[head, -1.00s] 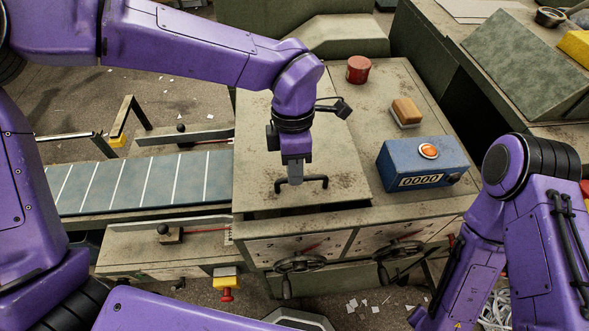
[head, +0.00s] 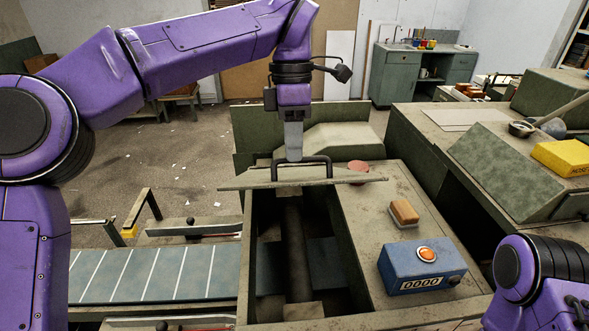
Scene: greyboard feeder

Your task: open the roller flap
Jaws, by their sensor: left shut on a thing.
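The roller flap (head: 345,179) is a thin dusty beige panel, raised and seen nearly edge-on across the back of the opening. Its black handle (head: 318,160) stands at the flap's near edge. My left gripper (head: 294,156) points down from above and is shut on the handle. Below the flap, the opening (head: 297,247) is uncovered, with a dark roller inside running front to back. My right arm shows at the lower right, but its gripper is outside the view.
A blue counter box (head: 421,266) with an orange button and a wooden-backed brush (head: 404,212) sit on the machine top right of the opening. The red knob (head: 359,166) is partly behind the flap. A striped feed belt (head: 150,275) lies left.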

